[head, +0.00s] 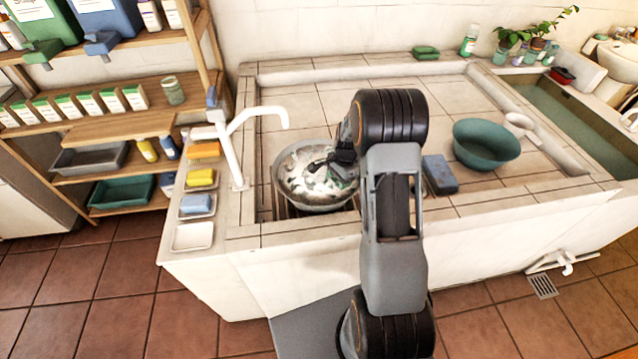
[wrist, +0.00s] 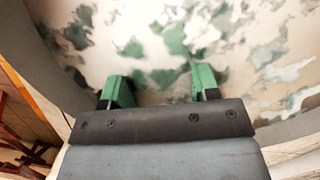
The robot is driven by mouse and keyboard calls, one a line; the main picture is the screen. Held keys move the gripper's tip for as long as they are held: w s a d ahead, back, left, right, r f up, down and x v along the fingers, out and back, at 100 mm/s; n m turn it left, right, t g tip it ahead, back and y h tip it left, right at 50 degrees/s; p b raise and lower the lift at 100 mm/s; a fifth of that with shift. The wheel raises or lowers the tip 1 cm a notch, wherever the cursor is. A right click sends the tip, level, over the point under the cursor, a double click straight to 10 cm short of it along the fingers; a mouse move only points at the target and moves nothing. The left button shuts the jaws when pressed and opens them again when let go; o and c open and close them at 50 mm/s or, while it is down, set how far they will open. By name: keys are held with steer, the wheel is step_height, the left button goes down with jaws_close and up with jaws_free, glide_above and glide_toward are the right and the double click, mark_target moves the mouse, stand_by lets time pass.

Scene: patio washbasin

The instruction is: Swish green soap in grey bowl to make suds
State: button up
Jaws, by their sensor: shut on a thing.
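The grey bowl (head: 318,207) stands in the tiled basin near its front left edge; its curved wall also shows in the wrist view (wrist: 36,55). Whitish suds with green patches (head: 318,180) cover much of its inside. My gripper (head: 343,160) reaches down into the bowl from the right. In the wrist view my gripper (wrist: 160,88) is over the suds, shut on the green soap, whose outline is mostly hidden. Green blocks show at both fingers; I cannot tell whether they are soap or finger pads.
A white tap (head: 241,150) stands left of the bowl. A blue-grey block (head: 440,174) and a green basin (head: 484,148) are to the right. Soap dishes with coloured bars (head: 201,178) line the left ledge. The basin floor behind the bowl is clear.

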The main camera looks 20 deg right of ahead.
steer(key=shift+s, duration=0.2)
steer(key=shift+w+a, duration=0.2)
steer(key=shift+w, duration=0.75)
steer(key=shift+w+a, duration=0.25)
steer(key=shift+w, duration=0.75)
steer(key=shift+w+a, duration=0.2)
steer(key=shift+w, duration=0.75)
steer(key=shift+s+d, duration=0.15)
steer(key=shift+s, duration=0.6)
steer(key=shift+s+d, duration=0.15)
steer(key=shift+s, duration=0.6)
step_height(320, 180, up, 11)
steer(key=p, duration=0.7)
